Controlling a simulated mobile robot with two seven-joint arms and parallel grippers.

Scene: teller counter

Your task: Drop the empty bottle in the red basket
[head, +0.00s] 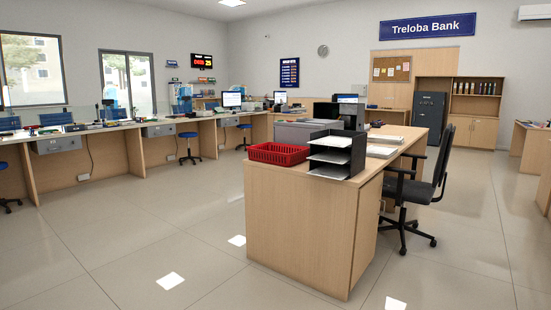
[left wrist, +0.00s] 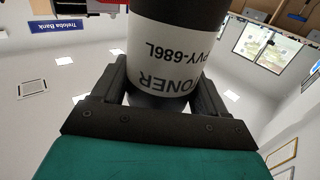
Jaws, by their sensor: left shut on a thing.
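The red basket (head: 278,154) stands on the left end of the wooden desk (head: 297,220) in the head view. Its inside is mostly hidden behind its walls. My left gripper (left wrist: 162,76) shows only in the left wrist view, shut around a black bottle (left wrist: 168,47) with a white label. The label reads "TONER PVY-686L" upside down in that view. The bottle's far end runs out of the top of the frame. Neither gripper shows in the head view, so the distance from the bottle to the basket cannot be told. My right gripper is not in view.
A black letter tray (head: 337,154) with papers stands just right of the basket, close to it. A black office chair (head: 412,190) stands right of the desk. The long teller counter (head: 130,127) lines the left. The floor left of the desk is clear.

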